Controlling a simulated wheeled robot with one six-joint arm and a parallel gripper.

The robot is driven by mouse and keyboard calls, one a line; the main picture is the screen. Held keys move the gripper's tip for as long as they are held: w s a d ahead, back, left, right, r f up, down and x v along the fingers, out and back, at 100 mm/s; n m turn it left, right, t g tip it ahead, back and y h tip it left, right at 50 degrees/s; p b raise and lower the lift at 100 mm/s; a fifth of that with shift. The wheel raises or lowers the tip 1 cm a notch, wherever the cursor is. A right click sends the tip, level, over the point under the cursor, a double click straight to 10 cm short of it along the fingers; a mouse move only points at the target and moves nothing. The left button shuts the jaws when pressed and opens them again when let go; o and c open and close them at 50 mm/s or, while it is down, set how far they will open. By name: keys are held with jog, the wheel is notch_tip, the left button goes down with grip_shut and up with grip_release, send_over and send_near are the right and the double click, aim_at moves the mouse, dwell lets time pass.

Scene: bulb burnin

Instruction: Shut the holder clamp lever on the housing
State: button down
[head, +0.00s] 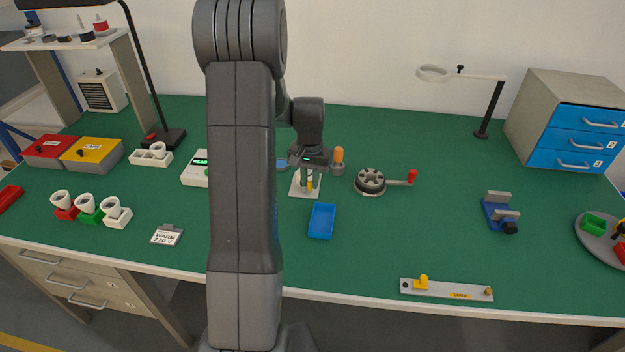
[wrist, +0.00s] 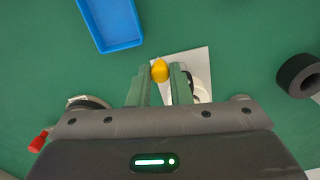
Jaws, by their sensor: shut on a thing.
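The yellow knob (wrist: 160,71) of the clamp lever sits between the two green fingers of my gripper (wrist: 163,76) in the wrist view. My gripper is shut on it. In the head view my gripper (head: 308,174) points down over a white base plate (head: 297,190), and the yellow lever end (head: 309,186) shows just below the fingers. The white plate also shows under the fingers in the wrist view (wrist: 200,57). A pale round part (wrist: 201,90), perhaps the housing, is mostly hidden behind the right finger. The lever's angle cannot be told.
A blue tray (head: 321,221) lies just in front of the plate. A grey round device (head: 370,181) with a red-knobbed crank (head: 412,177) stands to the right. An orange-topped object (head: 338,156) stands close beside my gripper.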

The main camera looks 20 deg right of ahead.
jog(key=shift+a+m, duration=0.2)
jog(key=shift+m, duration=0.3)
jog(key=c, duration=1.3)
grip_release()
notch_tip(320, 180, up, 14)
jog(key=shift+f+b, duration=0.1)
jog(key=shift+b, duration=0.3)
